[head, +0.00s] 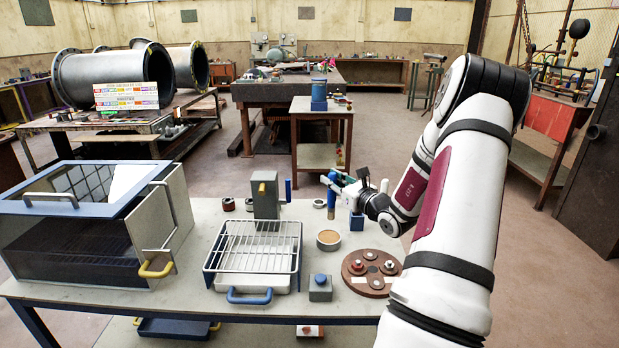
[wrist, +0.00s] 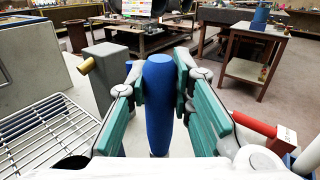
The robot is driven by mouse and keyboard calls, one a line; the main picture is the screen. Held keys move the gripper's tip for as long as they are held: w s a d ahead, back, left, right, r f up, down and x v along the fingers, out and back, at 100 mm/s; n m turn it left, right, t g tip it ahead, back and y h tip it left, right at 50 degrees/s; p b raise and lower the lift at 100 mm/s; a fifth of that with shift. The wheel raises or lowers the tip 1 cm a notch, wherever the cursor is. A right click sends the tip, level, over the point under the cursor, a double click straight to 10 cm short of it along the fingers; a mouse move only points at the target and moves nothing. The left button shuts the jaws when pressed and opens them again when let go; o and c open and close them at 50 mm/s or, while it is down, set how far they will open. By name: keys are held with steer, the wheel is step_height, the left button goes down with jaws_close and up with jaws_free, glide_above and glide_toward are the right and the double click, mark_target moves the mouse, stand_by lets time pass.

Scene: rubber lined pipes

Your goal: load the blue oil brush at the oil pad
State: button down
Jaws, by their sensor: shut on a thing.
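My gripper (head: 334,180) is shut on the blue oil brush (head: 331,192), whose blue handle stands upright between the fingers. In the wrist view the handle (wrist: 160,95) fills the gap between the green-padded fingers, and its lower end is hidden. In the head view the brush's lower end is above the bench, near the far side of the round tan pad in a low dish (head: 329,240), which looks like the oil pad. The brush appears apart from the pad. The pad cannot be made out in the wrist view.
A wire rack over a tray (head: 253,250) and a grey post (head: 265,197) stand left of the pad. A grey block with a blue knob (head: 320,288) and a brown disc with fittings (head: 372,272) are in front. A grey, blue-lidded box (head: 90,215) fills the bench's left.

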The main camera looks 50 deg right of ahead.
mark_target(333, 203)
steer(key=shift+w+a+f+b, duration=0.15)
steer(key=shift+f+b, duration=0.1)
steer(key=shift+f, duration=0.15)
steer(key=shift+w+a+f+b, duration=0.1)
steer(key=shift+f+b, duration=0.15)
steer(key=shift+f, duration=0.15)
steer(key=shift+s+f+b, duration=0.1)
steer(key=shift+f+b, duration=1.3)
steer(key=shift+f, duration=0.8)
steer(key=shift+f+b, duration=0.35)
steer(key=shift+f, duration=0.25)
steer(key=shift+d+r+p, duration=0.1)
steer(key=shift+r+p, duration=2.1)
steer(key=shift+r, duration=1.35)
